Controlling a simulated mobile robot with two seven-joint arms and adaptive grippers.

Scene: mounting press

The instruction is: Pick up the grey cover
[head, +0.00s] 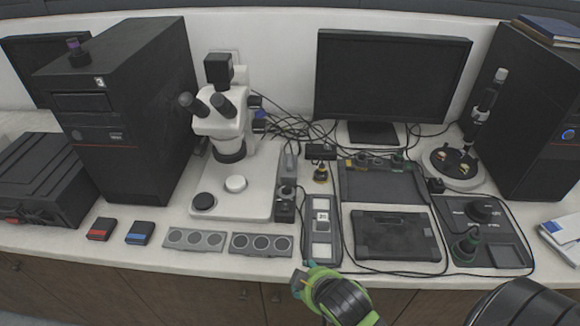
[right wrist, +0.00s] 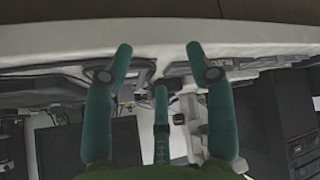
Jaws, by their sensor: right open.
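I cannot tell for sure which thing is the grey cover. A flat dark grey ribbed piece (head: 394,236) lies on the table in front of the monitor. Two light grey plates with round insets, a left one (head: 195,239) and a right one (head: 261,244), lie near the front edge. My right gripper (head: 305,280) is at the front table edge, between the right plate and the ribbed piece. In the right wrist view its teal fingers (right wrist: 160,62) are spread and empty, with the table edge beyond. My left gripper is out of view.
A narrow dark tray (head: 308,250) lies just beyond my gripper. The microscope base (head: 240,204) stands behind the plates. A monitor (head: 390,77), loose cables and a dark panel (head: 505,252) with a knob crowd the right side. Red and blue boxes lie left.

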